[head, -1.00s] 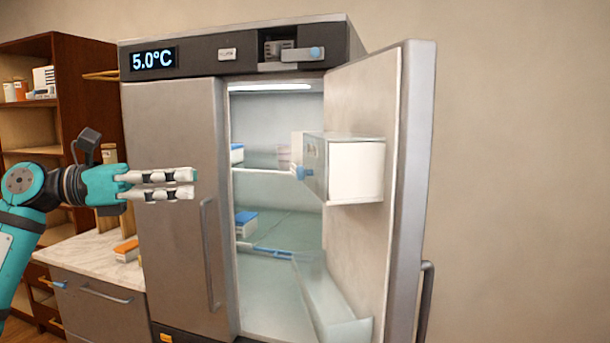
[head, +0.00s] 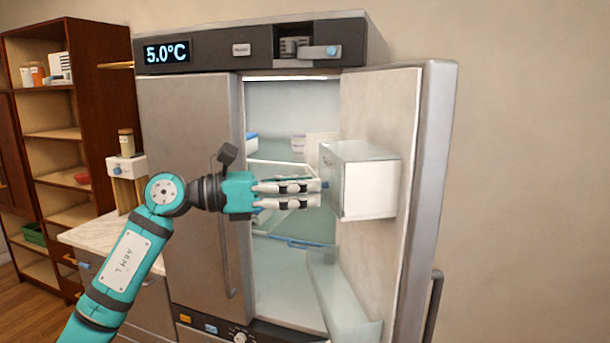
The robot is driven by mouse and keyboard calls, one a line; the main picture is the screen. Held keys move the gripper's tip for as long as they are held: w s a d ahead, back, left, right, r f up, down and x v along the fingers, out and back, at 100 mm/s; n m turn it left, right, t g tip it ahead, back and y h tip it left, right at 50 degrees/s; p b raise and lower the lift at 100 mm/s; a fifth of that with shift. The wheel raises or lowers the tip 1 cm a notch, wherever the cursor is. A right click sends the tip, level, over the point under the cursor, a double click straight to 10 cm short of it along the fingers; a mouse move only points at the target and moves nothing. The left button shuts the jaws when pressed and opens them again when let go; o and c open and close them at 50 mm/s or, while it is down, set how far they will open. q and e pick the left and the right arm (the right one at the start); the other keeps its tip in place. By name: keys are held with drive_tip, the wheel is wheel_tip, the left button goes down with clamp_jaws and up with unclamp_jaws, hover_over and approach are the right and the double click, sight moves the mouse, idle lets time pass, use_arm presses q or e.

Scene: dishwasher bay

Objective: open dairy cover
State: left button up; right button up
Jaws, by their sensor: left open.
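The dairy compartment (head: 370,189) is a white box on the inside of the open right fridge door (head: 436,190). Its cover (head: 335,175) is a pale panel facing left and looks closed. The blue knob on the cover is mostly hidden behind my left fingertips. My left gripper (head: 321,193) is open, with its fingers pointing right at the cover's knob. I cannot tell whether the fingers touch the knob or stand around it. My right gripper is out of view.
The left fridge door (head: 190,190) is shut, with a vertical handle. A clear door bin (head: 340,300) sits below the dairy compartment. Fridge shelves lie behind my gripper. A wooden shelf unit (head: 55,135) and a marble counter (head: 95,235) stand at the left.

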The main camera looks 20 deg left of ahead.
use_arm(q)
drive_tip(key=shift+w+d, duration=0.1)
drive_tip(key=shift+d, duration=0.2)
clamp_jaws()
